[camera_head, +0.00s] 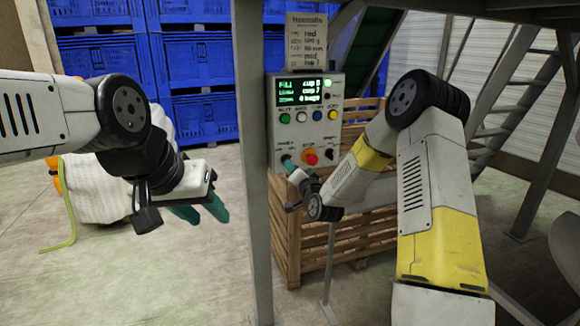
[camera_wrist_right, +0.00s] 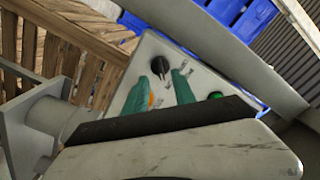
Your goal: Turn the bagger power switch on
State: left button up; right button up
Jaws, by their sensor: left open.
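The grey bagger control box (camera_head: 305,88) stands on a post in the middle of the head view. It has a lit screen, a row of coloured buttons and a red stop button (camera_head: 310,157). A black selector knob (camera_head: 331,154) sits at its lower right; a black knob (camera_wrist_right: 131,64) also shows in the wrist view. My right gripper (camera_head: 288,162) is at the lower left of the panel and covers the power switch area. In the wrist view its teal fingers stand apart, with panel face between them. My left gripper (camera_head: 205,211) is open and empty, left of the post.
A grey steel post (camera_head: 256,190) rises left of the box. A wooden crate (camera_head: 345,240) stands below and behind it. Blue crates (camera_head: 100,65) are stacked at the back left. A white net bag (camera_head: 97,190) is behind my left arm. Metal stairs (camera_head: 535,125) are at the right.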

jog(key=shift+v, duration=1.55)
jog(key=s+d+r+n+g+h, duration=0.1)
jog(key=s+d+r+n+g, duration=0.15)
jog(key=s+r, duration=0.35)
jog(key=s+d+r+n+g+h, duration=0.2)
jog(key=s+d+r+g, duration=0.25)
jog(key=s, duration=0.35)
jog(key=s+d+n+g, duration=0.1)
jog(key=s+d+g, duration=0.1)
jog(key=s, duration=1)
jog(key=s+d+r+g, duration=0.1)
jog(key=s+d+g, duration=0.1)
jog(key=s, duration=1.1)
jog(key=shift+s+r+n, duration=0.2)
jog(key=shift+s+n, duration=0.05)
jog(key=shift+n, duration=0.1)
jog(key=shift+d, duration=0.15)
